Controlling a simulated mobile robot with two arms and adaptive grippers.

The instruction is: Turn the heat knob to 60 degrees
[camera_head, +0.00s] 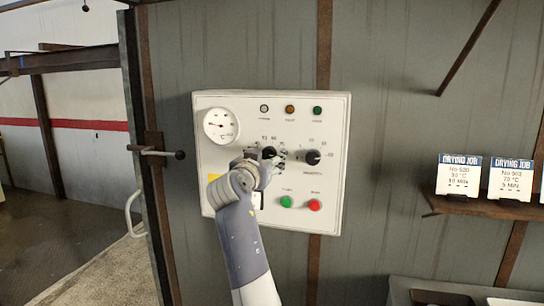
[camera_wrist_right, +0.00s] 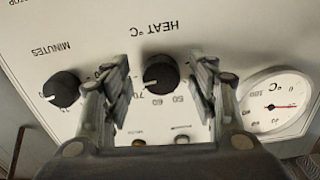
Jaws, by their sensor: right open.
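The heat knob (camera_head: 268,153) is a round black knob on the white control panel (camera_head: 215,180), partly hidden by my right gripper (camera_head: 264,163). In the right wrist view the heat knob (camera_wrist_right: 160,74) sits under an upside-down "HEAT °C" label. Its pale pointer mark points to the picture's lower left, around the 60 and 70 figures; I cannot tell the exact reading. My right gripper (camera_wrist_right: 165,85) is open, with one finger on each side of the heat knob. Gaps show beside the knob, so it is not clamped. My left gripper is out of view.
The minutes knob (camera_head: 312,157) is right of the heat knob. A round gauge (camera_head: 221,125) is at the panel's upper left. Green (camera_head: 286,201) and red (camera_head: 314,205) buttons are below.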

